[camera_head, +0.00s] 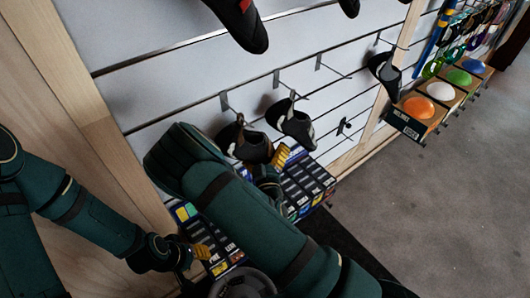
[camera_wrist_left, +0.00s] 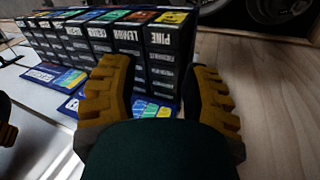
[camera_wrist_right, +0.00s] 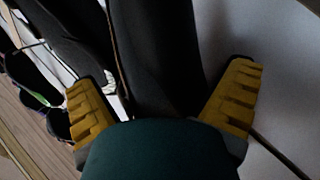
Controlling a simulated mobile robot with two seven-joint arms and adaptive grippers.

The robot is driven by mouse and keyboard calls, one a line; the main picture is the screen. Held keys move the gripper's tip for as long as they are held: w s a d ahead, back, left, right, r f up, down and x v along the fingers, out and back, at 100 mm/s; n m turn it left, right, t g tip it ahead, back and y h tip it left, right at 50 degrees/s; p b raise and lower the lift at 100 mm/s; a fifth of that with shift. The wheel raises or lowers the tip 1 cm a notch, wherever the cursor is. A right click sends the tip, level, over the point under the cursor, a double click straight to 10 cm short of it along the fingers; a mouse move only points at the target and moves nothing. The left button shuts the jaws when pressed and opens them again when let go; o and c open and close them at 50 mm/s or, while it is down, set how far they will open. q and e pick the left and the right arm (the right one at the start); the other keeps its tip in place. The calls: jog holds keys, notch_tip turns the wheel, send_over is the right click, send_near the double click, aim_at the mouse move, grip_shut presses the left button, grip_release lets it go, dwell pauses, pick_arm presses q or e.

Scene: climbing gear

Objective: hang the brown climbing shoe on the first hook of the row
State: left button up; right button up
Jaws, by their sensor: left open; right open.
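A dark brown climbing shoe (camera_head: 252,148) is at the first hook (camera_head: 225,102) of the middle row in the head view. Its top loop appears to be at the hook's tip; the exact contact is too small to tell. My right gripper (camera_head: 281,157) is just below and to the right of it, partly hidden by my arm. In the right wrist view my right gripper (camera_wrist_right: 163,100) is open, with a dark shoe (camera_wrist_right: 155,55) between and beyond its spread fingers. My left gripper (camera_head: 200,251) is low at the left, open and empty, facing boxes in the left wrist view (camera_wrist_left: 160,95).
A black-grey shoe (camera_head: 296,122) hangs close by on the second hook (camera_head: 278,80). An empty hook (camera_head: 320,65) follows. Another shoe (camera_head: 384,72) hangs farther right. Labelled boxes (camera_head: 305,182) stand below the wall. A red-black shoe (camera_head: 240,22) hangs above. Open floor lies right.

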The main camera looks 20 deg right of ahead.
jog(key=v, duration=1.2)
jog(key=s+d+f+m+g, duration=0.25)
jog(key=f+m+g, duration=0.35)
jog(key=f+g, duration=0.55)
jog(key=s+a+g+y, duration=0.5)
jog(key=s+a+y, duration=0.1)
jog(key=y, duration=0.2)
jog(key=shift+a+f+g, duration=0.2)
jog(key=shift+a+g, duration=0.1)
jog(key=shift+g, duration=0.05)
dwell(0.7)
